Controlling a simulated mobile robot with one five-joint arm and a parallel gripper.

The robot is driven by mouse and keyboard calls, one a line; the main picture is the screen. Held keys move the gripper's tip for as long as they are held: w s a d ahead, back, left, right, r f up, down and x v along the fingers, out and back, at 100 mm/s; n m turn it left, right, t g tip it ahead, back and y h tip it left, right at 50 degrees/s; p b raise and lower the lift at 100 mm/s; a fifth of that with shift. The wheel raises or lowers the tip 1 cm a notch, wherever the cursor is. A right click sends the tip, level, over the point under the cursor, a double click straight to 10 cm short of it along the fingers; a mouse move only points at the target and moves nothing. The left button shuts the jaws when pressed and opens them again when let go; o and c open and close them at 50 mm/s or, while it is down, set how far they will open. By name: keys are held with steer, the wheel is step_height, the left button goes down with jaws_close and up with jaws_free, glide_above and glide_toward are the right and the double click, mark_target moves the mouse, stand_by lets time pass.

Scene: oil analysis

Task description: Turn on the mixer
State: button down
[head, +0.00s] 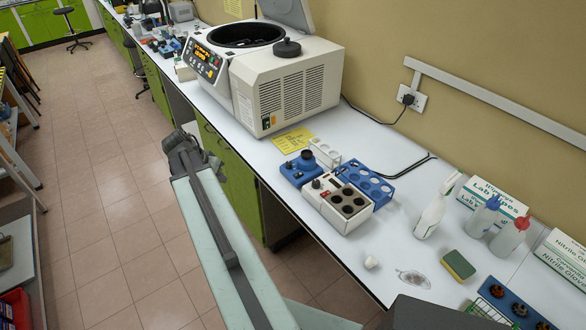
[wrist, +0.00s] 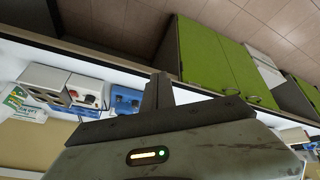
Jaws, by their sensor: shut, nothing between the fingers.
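The mixer is most likely the small blue unit (head: 302,168) with a black round top and a dark knob, near the front edge of the bench. It also shows in the wrist view (wrist: 126,101), left of my fingers. I cannot tell from these frames whether it is on. My gripper (head: 187,140) is shut and empty. It is out over the aisle, left of the bench edge and well apart from the mixer. In the wrist view the dark fingers (wrist: 158,92) are together, with the bench front and floor behind them.
A white block heater (head: 328,208) with dark wells stands right beside the mixer, with a blue tube rack (head: 366,183) behind. A large centrifuge (head: 262,75) stands farther left on the bench. Green cabinets (head: 228,175) are below; the aisle floor is free.

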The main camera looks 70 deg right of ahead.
steer(key=s+d+r+m+g, duration=0.1)
steer(key=s+d+r+m, duration=0.1)
steer(key=s+d, duration=0.5)
steer(key=s+d+r+m+g+h, duration=0.1)
steer(key=s+d+m, duration=0.4)
steer(key=s+d, duration=0.2)
steer(key=shift+s+d+r+g+p, duration=0.3)
steer(key=shift+s+d+r+p, duration=0.05)
steer(key=shift+s, duration=0.65)
steer(key=b, duration=0.9)
glide_above(298, 174)
steer(key=w+a, duration=0.1)
steer(key=a, duration=0.1)
step_height(298, 174, down, 9)
steer(key=shift+w+d, duration=0.1)
steer(key=f+b, duration=0.3)
steer(key=shift+w+a, duration=0.15)
steer(key=shift+a, duration=0.15)
